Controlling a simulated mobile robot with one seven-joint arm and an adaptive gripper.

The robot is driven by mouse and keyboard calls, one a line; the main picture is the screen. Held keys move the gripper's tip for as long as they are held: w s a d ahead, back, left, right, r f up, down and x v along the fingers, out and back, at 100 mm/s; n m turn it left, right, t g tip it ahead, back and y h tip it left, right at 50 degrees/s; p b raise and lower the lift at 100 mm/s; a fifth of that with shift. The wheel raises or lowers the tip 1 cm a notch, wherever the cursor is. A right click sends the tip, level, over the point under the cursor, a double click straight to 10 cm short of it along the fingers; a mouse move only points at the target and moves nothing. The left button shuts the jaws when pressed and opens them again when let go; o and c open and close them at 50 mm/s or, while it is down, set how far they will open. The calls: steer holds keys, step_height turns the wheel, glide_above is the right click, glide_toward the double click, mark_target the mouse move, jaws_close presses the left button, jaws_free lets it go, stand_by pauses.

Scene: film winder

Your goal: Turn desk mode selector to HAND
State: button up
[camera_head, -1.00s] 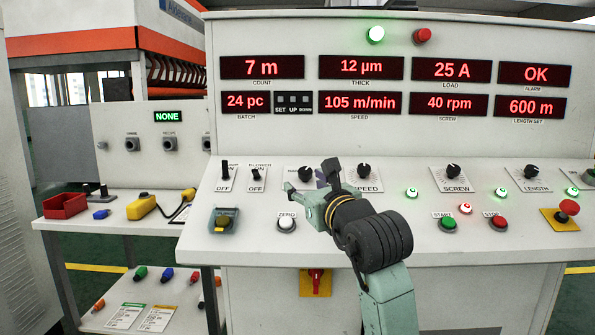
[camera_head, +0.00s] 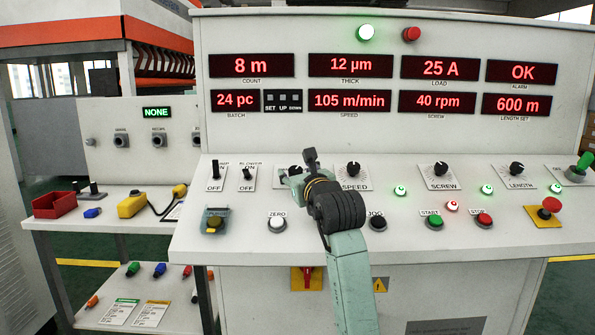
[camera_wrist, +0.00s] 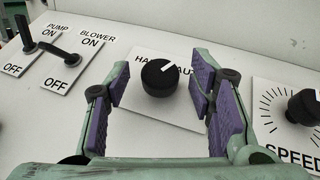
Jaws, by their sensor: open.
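The mode selector is a round black knob (camera_wrist: 158,78) on a white plate marked HAND and AUTO, with the lettering partly covered. Its white pointer mark aims up and right, on the AUTO side. My gripper (camera_wrist: 160,88) is open, with one purple-padded finger left of the knob and one right of it in the wrist view. There is a visible gap on both sides; whether the tips reach down to the knob's depth I cannot tell. In the head view my gripper (camera_head: 300,168) hides much of the selector and its plate.
The SPEED knob (camera_head: 353,169) sits close on the right. The PUMP (camera_head: 214,170) and BLOWER (camera_head: 247,173) levers stand to the left. The ZERO button (camera_head: 277,224) and a guarded yellow button (camera_head: 213,222) lie nearer the desk's front edge.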

steer(key=shift+c, duration=0.5)
steer(key=c, duration=1.1)
